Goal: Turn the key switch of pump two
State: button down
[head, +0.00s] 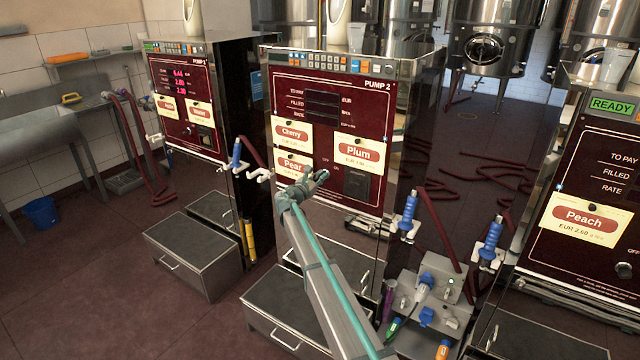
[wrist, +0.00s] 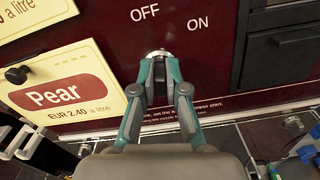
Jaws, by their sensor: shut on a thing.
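Pump two (head: 286,92) has a dark red front with price cards and dark, blank displays. Its key switch (wrist: 158,53) is a small metal knob below the OFF and ON labels in the wrist view. My gripper (wrist: 159,64) is shut on the key switch, with one teal finger on each side. In the head view my gripper (head: 320,178) reaches the lower middle of the pump's front and hides the switch. The fingers cover most of the switch, so I cannot tell which way it points.
The Pear card (wrist: 58,95) hangs just left of my gripper, with a black knob on it. A dark recess (head: 356,186) lies to the right. A steel drawer box (head: 290,300) stands below. Blue-handled nozzles (head: 409,212) and hoses flank the pump.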

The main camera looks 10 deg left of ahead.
jog(key=m+b, duration=0.2)
jog(key=b, duration=0.1)
jog(key=f+m+b, duration=0.1)
jog(key=m+b, duration=0.1)
jog(key=b, duration=0.1)
jog(key=shift+s+d+m+b, duration=0.1)
jog(key=shift+d+m+b, duration=0.05)
jog(key=shift+m+b, duration=0.2)
jog(key=m+b, duration=0.2)
jog(key=b, duration=0.1)
jog(key=shift+b, duration=0.3)
jog(key=m+b, duration=0.3)
jog(key=shift+d+r, duration=0.1)
jog(key=shift+r, duration=0.15)
jog(key=c, duration=1.2)
grip_release()
jog(key=shift+s, duration=0.15)
jog(key=v, duration=1.2)
jog(key=shift+r, duration=0.1)
